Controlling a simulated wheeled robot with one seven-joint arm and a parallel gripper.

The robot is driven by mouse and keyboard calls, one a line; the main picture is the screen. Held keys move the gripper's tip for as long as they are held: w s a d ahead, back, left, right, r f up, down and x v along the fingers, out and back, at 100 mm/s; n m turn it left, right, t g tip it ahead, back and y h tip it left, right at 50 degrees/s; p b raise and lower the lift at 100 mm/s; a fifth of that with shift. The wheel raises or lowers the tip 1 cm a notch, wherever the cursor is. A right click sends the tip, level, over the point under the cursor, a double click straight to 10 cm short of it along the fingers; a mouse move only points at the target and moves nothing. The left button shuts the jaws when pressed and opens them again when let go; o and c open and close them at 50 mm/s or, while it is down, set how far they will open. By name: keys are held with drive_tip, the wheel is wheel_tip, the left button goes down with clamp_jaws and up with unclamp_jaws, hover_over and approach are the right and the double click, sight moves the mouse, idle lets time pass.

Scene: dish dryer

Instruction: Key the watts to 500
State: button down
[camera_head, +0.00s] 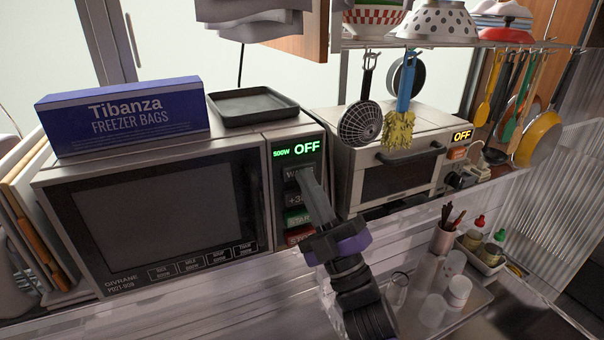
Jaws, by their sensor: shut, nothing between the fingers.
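The microwave (155,205) stands on the left with its dark door closed. Its control panel is a narrow strip on its right side. The green display (296,148) at the top of the panel reads "500W" in small figures and "OFF" in large letters. Below it is a dark watts button (290,174), partly hidden by my fingers, then a "+3…" button (294,199), a green start button (297,219) and a red button (299,236). My gripper (301,174) is shut and empty, its fingertips at the watts button; I cannot tell if they touch it.
A blue freezer bag box (125,118) and a dark tray (252,106) lie on the microwave. A toaster oven (400,165) showing "OFF" stands to the right. Cups and bottles (459,290) stand at lower right.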

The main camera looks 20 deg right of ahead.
drive_tip(key=shift+s, duration=0.95)
drive_tip(key=s+b, duration=0.1)
drive_tip(key=s, duration=0.4)
idle(0.7)
drive_tip(key=s+f+m+g+h, duration=0.2)
drive_tip(key=s+f+m+g, duration=0.2)
drive_tip(key=s+f, duration=0.4)
drive_tip(key=s+f+m+g+h, duration=0.1)
drive_tip(key=s+f+m+g, duration=0.2)
drive_tip(key=s, duration=1)
drive_tip(key=s+f+m+g+h, duration=0.2)
drive_tip(key=s+f+m+g, duration=0.2)
drive_tip(key=s+f+m, duration=0.3)
drive_tip(key=s+f, duration=0.4)
drive_tip(key=f, duration=0.1)
drive_tip(key=shift+s+f+m+g+h, duration=0.3)
drive_tip(key=shift+s+f, duration=0.05)
